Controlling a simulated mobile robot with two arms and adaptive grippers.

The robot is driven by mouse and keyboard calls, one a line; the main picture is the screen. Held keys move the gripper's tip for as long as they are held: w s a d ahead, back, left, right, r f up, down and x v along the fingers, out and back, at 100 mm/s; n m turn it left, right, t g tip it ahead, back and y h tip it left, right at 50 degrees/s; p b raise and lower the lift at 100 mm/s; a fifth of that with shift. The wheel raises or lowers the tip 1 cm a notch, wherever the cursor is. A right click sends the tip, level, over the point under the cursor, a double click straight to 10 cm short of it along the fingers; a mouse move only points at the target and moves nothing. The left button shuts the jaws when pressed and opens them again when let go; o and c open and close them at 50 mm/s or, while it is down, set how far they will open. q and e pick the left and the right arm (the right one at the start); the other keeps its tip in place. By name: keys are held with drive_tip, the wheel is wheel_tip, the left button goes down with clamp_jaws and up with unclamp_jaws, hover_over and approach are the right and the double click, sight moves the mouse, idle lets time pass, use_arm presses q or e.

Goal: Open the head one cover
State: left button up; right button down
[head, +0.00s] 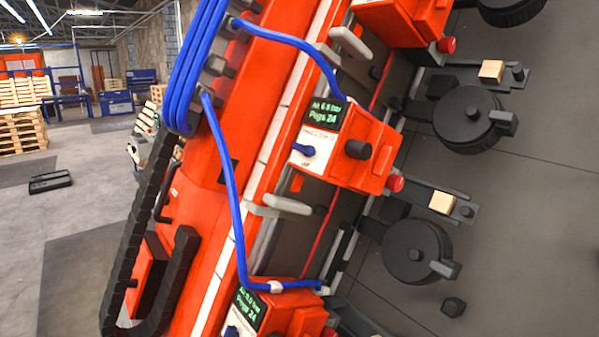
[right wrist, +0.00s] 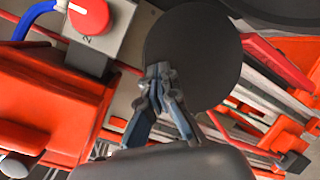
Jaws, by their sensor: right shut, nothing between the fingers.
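Several orange head units sit along the slanted orange beam in the head view. The middle unit (head: 345,150) has a green-lettered display, a blue knob (head: 308,151), a black knob (head: 357,149) and a red button. A lower unit (head: 285,310) is cut off by the bottom edge, and an upper unit (head: 400,22) by the top edge. I cannot tell which is head one or make out its cover. My right gripper (right wrist: 158,78) is shut and empty in the right wrist view, its fingertips in front of a dark round disc (right wrist: 195,50); contact is unclear. My left gripper is not in view.
Blue hoses (head: 236,200) run along the beam to the units. Black round drums (head: 417,252) and small wooden blocks (head: 442,202) lie on the right. In the right wrist view, a red knob (right wrist: 88,15) on a grey box is close by. Open floor lies left.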

drive_tip(key=shift+w+a+r, duration=0.1)
drive_tip(key=shift+w+a, duration=0.4)
drive_tip(key=shift+a, duration=0.15)
drive_tip(key=shift+w+a, duration=0.65)
drive_tip(key=p+v, duration=0.1)
drive_tip(key=v, duration=0.9)
drive_tip(key=shift+s+d+p, duration=0.2)
drive_tip(key=shift+d+p, duration=0.1)
drive_tip(key=shift+d, duration=0.05)
idle(0.8)
